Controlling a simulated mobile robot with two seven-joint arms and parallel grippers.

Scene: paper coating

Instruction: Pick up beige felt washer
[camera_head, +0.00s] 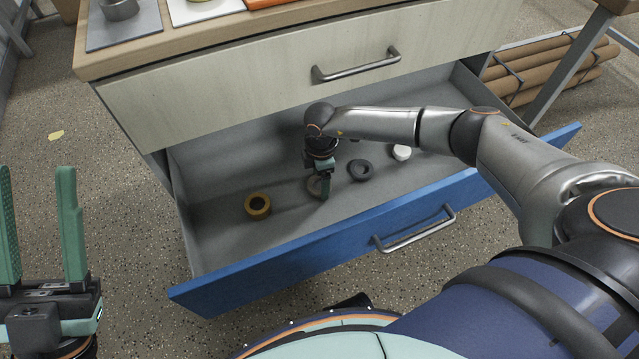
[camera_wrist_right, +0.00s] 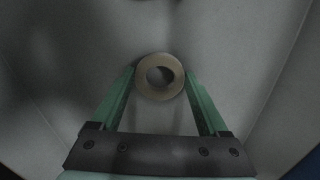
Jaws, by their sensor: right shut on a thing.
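The beige felt washer (camera_head: 314,187) is a ring in the open blue-fronted drawer (camera_head: 230,238). In the right wrist view the washer (camera_wrist_right: 160,95) sits between the two green fingertips. My right gripper (camera_head: 323,190) reaches down into the drawer and is shut on the washer; it also shows in the right wrist view (camera_wrist_right: 160,88). Part of the washer is hidden by a finger in the head view. I cannot tell whether it is lifted off the drawer floor. My left gripper (camera_head: 40,215) is open and empty, outside the drawer at the left.
The drawer also holds a yellow-brown ring (camera_head: 257,206), a dark grey ring (camera_head: 361,170) and a white round piece (camera_head: 402,152). The closed upper drawer front (camera_head: 230,85) overhangs the back. Brown rolls (camera_head: 550,72) lie at the far right.

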